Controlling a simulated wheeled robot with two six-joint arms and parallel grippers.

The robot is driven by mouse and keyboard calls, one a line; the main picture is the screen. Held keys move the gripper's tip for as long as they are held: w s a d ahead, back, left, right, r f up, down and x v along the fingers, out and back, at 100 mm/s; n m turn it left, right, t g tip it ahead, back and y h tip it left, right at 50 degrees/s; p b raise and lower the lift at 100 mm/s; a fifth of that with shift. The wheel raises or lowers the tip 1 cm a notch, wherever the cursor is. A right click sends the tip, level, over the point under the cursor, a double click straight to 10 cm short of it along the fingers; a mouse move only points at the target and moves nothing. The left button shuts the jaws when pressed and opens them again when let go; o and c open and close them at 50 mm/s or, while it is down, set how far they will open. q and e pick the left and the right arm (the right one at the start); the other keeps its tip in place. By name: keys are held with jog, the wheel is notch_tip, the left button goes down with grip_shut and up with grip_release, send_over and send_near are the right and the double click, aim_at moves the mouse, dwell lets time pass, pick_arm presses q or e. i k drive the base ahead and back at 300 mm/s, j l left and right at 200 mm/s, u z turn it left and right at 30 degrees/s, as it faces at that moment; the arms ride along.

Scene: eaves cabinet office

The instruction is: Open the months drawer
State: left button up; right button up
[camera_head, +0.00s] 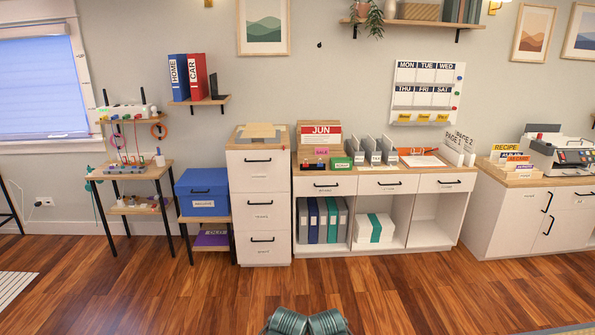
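A white three-drawer cabinet (271,227) stands at the middle left, with black bar handles and small labels. To its right, a long white unit (299,206) has a row of three shallow drawers under its wooden top: a left drawer (307,188), a middle drawer (372,187) and a right drawer (430,184). All these drawers look shut. Their labels are too small to read, so I cannot tell which is the months drawer. Neither gripper shows; two grey rounded parts at the bottom edge seem to be mine.
A JUN calendar (321,135), small boxes and upright dividers stand on the long unit. A blue box (203,189) sits on a stand at left. A white cabinet (501,226) with a machine (560,152) stands at right. The wooden floor (300,287) in front is clear.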

aim_at(258, 170)
jog(key=i, duration=1.85)
jog(key=i+u, duration=0.25)
jog(key=i, duration=0.25)
jog(key=i+l+u, duration=0.25)
jog(key=i, duration=0.2)
jog(key=i+l+u, duration=0.25)
jog(key=i, duration=0.2)
